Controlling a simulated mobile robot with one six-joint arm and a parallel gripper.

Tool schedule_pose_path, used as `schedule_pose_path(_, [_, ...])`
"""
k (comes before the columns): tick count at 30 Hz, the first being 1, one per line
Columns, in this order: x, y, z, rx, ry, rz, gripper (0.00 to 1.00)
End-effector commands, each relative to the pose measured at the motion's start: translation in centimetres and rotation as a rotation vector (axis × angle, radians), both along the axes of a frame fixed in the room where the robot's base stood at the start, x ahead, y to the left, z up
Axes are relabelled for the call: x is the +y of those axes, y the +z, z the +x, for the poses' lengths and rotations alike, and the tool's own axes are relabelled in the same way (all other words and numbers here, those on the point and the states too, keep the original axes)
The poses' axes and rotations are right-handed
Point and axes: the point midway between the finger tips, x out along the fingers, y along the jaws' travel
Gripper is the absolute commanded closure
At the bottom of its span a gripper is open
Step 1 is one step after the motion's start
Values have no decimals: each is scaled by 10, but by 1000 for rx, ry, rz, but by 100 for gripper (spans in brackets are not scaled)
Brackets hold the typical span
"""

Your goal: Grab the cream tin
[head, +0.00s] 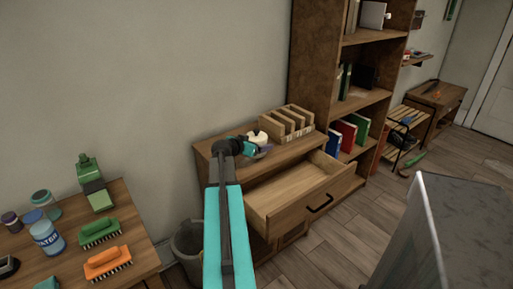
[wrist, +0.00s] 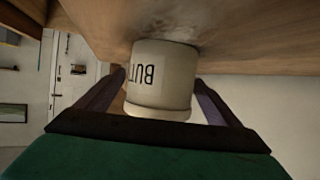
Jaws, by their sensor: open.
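The cream tin (wrist: 160,78) stands on a wooden top in the wrist view, where the picture is upside down. Dark letters starting "BUT" show on its side. In the head view the cream tin (head: 258,137) is a small pale shape on the dresser top, partly hidden by my gripper (head: 252,150). My gripper also shows in the wrist view (wrist: 160,88), open, with one finger on each side of the tin. I cannot tell whether either finger touches it.
The dresser (head: 224,147) has its top drawer (head: 300,191) pulled open. A wooden divided rack (head: 287,122) stands right of the tin. A tall bookshelf (head: 311,62) rises behind. A table (head: 132,227) with brushes and jars is at left, with a bin (head: 188,245) between.

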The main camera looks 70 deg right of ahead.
Motion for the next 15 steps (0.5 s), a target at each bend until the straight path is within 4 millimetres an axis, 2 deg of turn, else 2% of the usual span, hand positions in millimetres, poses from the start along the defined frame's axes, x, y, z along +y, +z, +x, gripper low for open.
schedule_pose_path(7, [0,0,0,0,0,0,15])
schedule_pose_path(15, [0,0,0,0,0,0,60])
